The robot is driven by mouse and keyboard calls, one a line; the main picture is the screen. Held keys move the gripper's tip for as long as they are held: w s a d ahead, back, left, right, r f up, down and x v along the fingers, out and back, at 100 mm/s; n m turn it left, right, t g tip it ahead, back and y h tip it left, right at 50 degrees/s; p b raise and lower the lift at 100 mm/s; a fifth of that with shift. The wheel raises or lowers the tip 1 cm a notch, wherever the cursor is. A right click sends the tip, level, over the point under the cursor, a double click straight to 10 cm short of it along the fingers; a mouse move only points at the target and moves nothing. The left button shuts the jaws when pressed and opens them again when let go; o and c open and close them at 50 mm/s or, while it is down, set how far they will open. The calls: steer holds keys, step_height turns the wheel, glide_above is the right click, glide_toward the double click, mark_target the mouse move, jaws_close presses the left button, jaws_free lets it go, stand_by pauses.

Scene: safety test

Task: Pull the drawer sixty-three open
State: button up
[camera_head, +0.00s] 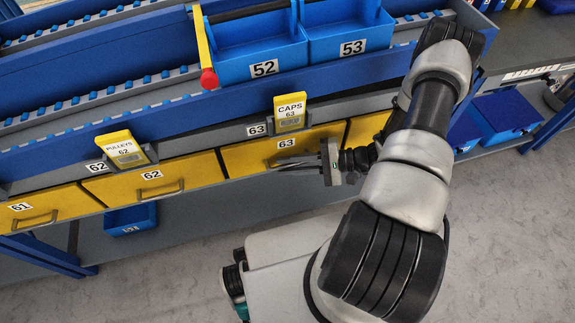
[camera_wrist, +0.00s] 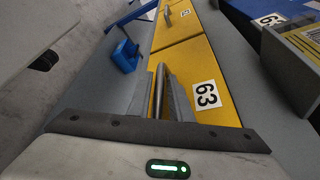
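Drawer sixty-three (camera_head: 245,157) is a yellow front with a "63" label, shut and level with the drawers beside it. Its yellow front also shows in the wrist view (camera_wrist: 198,66). My gripper (camera_head: 278,163) is at the drawer's front, reaching in from the right. In the wrist view, my gripper's fingers (camera_wrist: 162,88) stand on either side of the grey bar handle (camera_wrist: 160,75), with a narrow gap visible. The fingers look open; whether either one touches the handle is unclear. In the head view the fingers mostly hide the handle.
Drawer sixty-two (camera_head: 160,178) and drawer sixty-one (camera_head: 45,207), both shut, lie to the left. A yellow "CAPS 63" tag (camera_head: 290,110) stands above the drawer. Blue bins 52 (camera_head: 255,55) and 53 (camera_head: 345,38) sit on the shelf above. Clear floor (camera_head: 500,220) lies at right.

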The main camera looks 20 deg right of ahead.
steer(key=shift+a, duration=0.15)
steer(key=shift+c, duration=0.5)
jaws_close()
steer(key=s+p, duration=0.1)
steer(key=s, duration=2)
steer(key=shift+s, duration=0.2)
steer(key=shift+o, duration=0.5)
jaws_free()
